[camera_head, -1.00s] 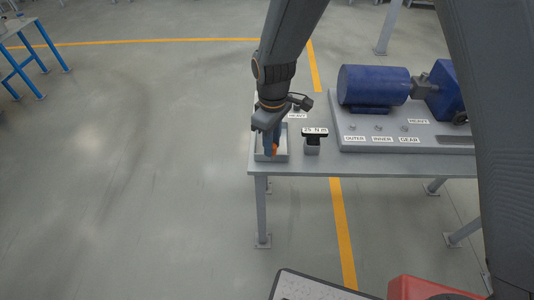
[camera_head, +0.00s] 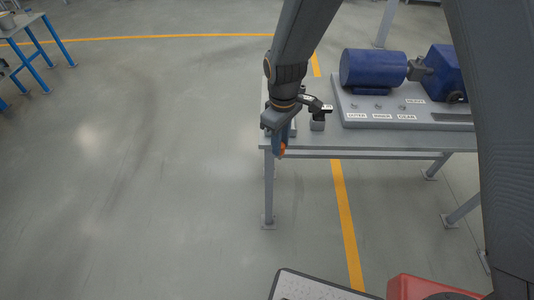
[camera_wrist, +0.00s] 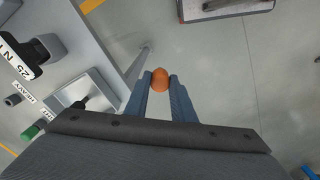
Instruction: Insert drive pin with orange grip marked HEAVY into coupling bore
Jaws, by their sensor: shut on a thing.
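My gripper (camera_head: 281,150) is shut on a pin with an orange grip (camera_wrist: 160,79). In the wrist view the orange grip sits between the two blue-grey fingertips (camera_wrist: 160,84); any marking on it and most of the pin are hidden. In the head view the gripper hangs at the table's front left edge. The coupling (camera_head: 415,70) is at the back right, between a blue motor (camera_head: 373,68) and a blue gearbox (camera_head: 446,72). Its bore cannot be made out.
The grey table (camera_head: 350,142) carries the machine's base plate (camera_head: 350,119). A black-topped post (camera_head: 317,122) stands near the gripper; the wrist view shows its "25 N m" sign (camera_wrist: 15,62). A grey tray (camera_wrist: 100,82) and a green-ended item (camera_wrist: 30,132) are beside it. Open floor lies left.

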